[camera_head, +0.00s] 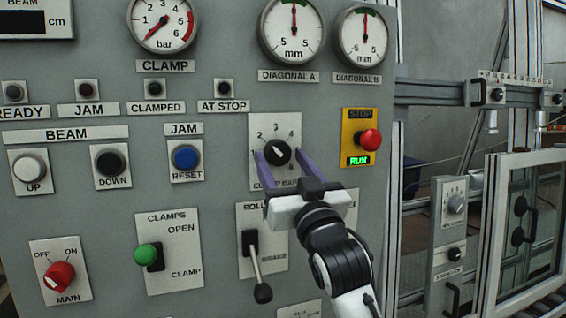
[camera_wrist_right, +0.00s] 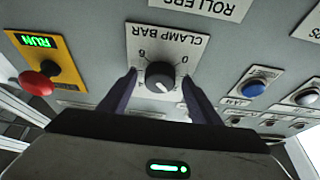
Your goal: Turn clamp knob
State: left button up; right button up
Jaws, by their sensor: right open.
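The clamp knob (camera_head: 278,154) is a black round dial with a white pointer mark on a pale plate marked with numbers. In the right wrist view the clamp knob (camera_wrist_right: 160,77) sits on a plate lettered CLAMP BAR. My right gripper (camera_head: 278,156) is open, with its two purple fingers on either side of the knob. In the wrist view the right gripper (camera_wrist_right: 158,84) shows a gap between each finger and the knob. The gripper body hides the lower part of the plate in the head view. My left gripper is not in view.
A yellow plate with a red stop button (camera_head: 369,141) is just right of the knob. A roller brake lever (camera_head: 256,268) hangs below left. A blue reset button (camera_head: 186,157) is to the left. A framed glass door (camera_head: 530,240) stands at the right.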

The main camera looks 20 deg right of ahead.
jog(key=c, duration=1.1)
jog(key=shift+o, duration=0.2)
jog(key=n+p, duration=0.1)
jog(key=n+y+p, duration=0.2)
jog(key=p, duration=0.1)
jog(key=shift+w+d+r+n, duration=0.1)
jog(key=shift+d+r+n, duration=0.2)
jog(key=shift+n, duration=0.1)
jog(key=n+g+y+p, duration=0.1)
jog(key=n+y+p, duration=0.1)
jog(key=n+p, duration=0.2)
jog(key=shift+d+n, duration=0.1)
jog(key=shift+n, duration=0.2)
jog(key=n+g+y+p, duration=0.1)
jog(key=n+p, duration=0.2)
jog(key=shift+d, duration=0.1)
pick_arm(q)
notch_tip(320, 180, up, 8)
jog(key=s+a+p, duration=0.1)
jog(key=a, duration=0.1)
pick_arm(e)
jog(key=shift+n+y, duration=0.4)
jog(key=shift+n, duration=0.2)
jog(key=shift+f, duration=0.1)
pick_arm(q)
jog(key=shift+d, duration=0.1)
pick_arm(e)
jog(key=o, duration=1.1)
jog(key=shift+c, duration=0.2)
